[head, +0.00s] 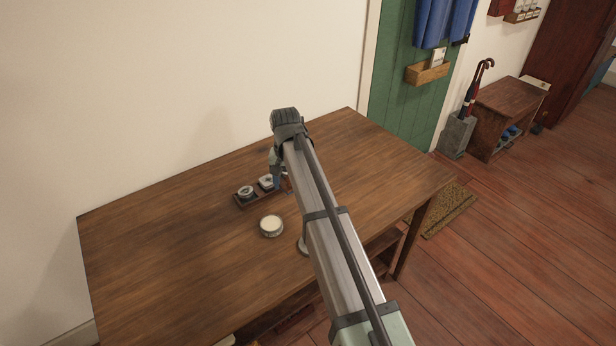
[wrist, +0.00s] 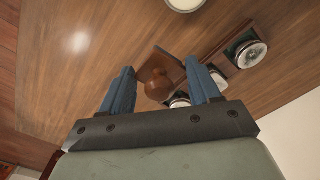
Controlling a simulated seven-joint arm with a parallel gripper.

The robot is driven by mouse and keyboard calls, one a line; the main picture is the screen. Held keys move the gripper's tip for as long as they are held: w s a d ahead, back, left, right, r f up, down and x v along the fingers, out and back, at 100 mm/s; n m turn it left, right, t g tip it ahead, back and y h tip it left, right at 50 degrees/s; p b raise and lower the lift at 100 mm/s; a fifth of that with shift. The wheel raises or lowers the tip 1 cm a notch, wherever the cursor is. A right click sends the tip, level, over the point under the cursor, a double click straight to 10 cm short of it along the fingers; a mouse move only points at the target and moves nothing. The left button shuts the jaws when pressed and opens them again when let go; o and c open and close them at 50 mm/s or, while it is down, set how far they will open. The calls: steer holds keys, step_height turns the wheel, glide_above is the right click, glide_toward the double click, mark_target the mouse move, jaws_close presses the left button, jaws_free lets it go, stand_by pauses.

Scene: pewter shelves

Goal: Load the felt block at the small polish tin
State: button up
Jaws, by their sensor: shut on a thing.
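In the wrist view, my gripper (wrist: 160,66) has its two blue fingers on either side of a brown wooden-backed block with a round knob (wrist: 157,84), which I take for the felt block; its felt face is hidden. In the head view, my gripper (head: 279,182) is low over the table by the tray's right end, and the block is hidden there. Small round tins (head: 246,191) sit in a dark tray. They also show in the wrist view (wrist: 248,54), beside the block. A wider round tin with a pale top (head: 271,225) stands in front of the tray. I cannot tell which is the small polish tin.
The tray (head: 242,204) lies on a brown wooden table (head: 170,225), whose left part is clear. A wall is behind it. A small round-based object (head: 303,246) is partly hidden by my arm. A bench (head: 505,105) and an umbrella stand (head: 457,135) are farther right.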

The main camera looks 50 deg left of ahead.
glide_toward(272, 223)
steer(key=w+a, duration=0.2)
steer(key=shift+s+d+r+m, duration=0.1)
steer(key=shift+s+d+m, duration=0.4)
steer(key=shift+s+d, duration=0.55)
steer(key=shift+a+f, duration=0.1)
steer(key=shift+f, duration=2.85)
steer(key=shift+f, duration=0.55)
steer(key=shift+r, duration=0.15)
step_height(272, 223, up, 7)
stand_by(0.4)
